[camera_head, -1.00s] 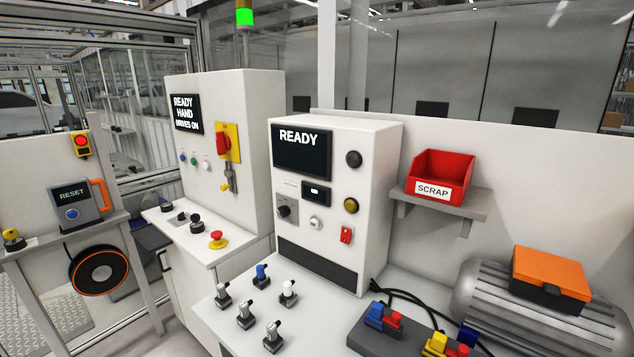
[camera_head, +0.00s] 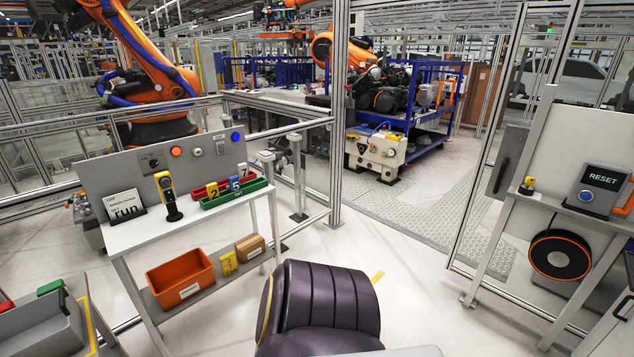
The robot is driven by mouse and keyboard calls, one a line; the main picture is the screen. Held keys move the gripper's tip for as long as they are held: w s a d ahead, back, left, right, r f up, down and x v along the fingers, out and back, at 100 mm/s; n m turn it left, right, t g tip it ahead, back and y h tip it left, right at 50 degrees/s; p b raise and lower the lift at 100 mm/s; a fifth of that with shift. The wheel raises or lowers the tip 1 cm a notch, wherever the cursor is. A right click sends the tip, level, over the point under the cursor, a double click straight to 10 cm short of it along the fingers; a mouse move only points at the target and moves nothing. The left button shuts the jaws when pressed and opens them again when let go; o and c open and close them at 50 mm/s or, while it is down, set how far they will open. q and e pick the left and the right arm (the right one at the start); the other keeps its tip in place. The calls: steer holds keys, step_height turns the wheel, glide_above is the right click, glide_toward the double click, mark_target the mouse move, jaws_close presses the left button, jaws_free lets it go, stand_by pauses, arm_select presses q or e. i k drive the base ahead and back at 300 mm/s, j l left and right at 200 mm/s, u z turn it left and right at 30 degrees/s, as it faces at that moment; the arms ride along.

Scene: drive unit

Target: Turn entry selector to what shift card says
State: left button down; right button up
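A small white card (camera_head: 124,205) stands upright on the white table at the left. Its large word reads "run"; the smaller print above is too small to read. Behind it is a grey panel with a dark selector knob (camera_head: 153,162) on a plate, whose label and setting I cannot make out. An orange lamp or button (camera_head: 176,151), a small light button (camera_head: 197,152) and a blue button (camera_head: 235,136) sit to the knob's right. Neither of my grippers is in view.
A yellow-and-black handheld device (camera_head: 168,196) stands before the panel. Red and green trays (camera_head: 236,196) hold numbered tags. An orange bin (camera_head: 181,281) sits on the lower shelf. A dark ribbed rounded shape (camera_head: 325,310) fills the bottom middle. A RESET box (camera_head: 598,190) stands at the right.

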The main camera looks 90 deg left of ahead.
mark_target(153, 162)
steer(key=u, duration=4.2)
